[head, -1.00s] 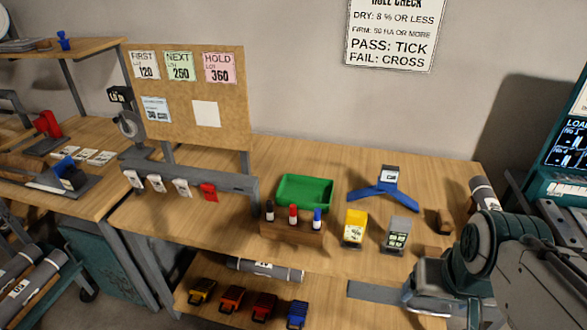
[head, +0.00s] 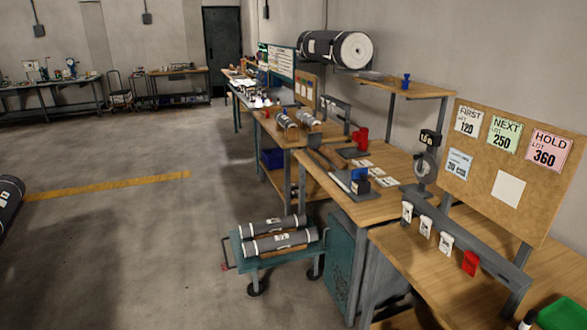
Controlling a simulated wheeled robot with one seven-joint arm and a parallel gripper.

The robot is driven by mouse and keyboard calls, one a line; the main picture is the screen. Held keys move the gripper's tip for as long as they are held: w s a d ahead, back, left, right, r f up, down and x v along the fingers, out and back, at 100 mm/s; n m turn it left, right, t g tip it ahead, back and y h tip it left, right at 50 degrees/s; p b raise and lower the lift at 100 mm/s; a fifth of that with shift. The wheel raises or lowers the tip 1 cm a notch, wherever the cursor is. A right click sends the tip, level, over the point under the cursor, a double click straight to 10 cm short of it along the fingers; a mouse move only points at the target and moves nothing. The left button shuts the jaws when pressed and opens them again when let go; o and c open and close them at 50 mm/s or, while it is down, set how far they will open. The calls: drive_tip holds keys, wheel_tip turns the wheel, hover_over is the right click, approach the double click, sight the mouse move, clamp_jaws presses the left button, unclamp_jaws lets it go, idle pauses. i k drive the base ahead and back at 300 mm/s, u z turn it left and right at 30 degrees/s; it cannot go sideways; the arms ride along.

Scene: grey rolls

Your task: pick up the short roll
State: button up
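Several grey rolls show in the head view. Two lie side by side on a low green cart; the nearer one (head: 280,242) looks slightly longer than the farther one (head: 272,226). A thick roll (head: 335,48) rests high on a wall shelf. Two small rolls, one at the left (head: 287,118) and one at the right (head: 308,120), sit on a farther bench. Part of another roll (head: 8,200) lies at the left edge. I cannot tell which is the short roll. My gripper is out of view.
The green cart (head: 240,250) stands on the floor beside a green cabinet (head: 338,255). Wooden benches run along the right, with a pin board (head: 507,170) and a red tag (head: 470,263). Open concrete floor with a yellow line (head: 110,186) lies to the left.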

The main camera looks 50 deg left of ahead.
sight(259, 229)
drive_tip(key=u, duration=1.5)
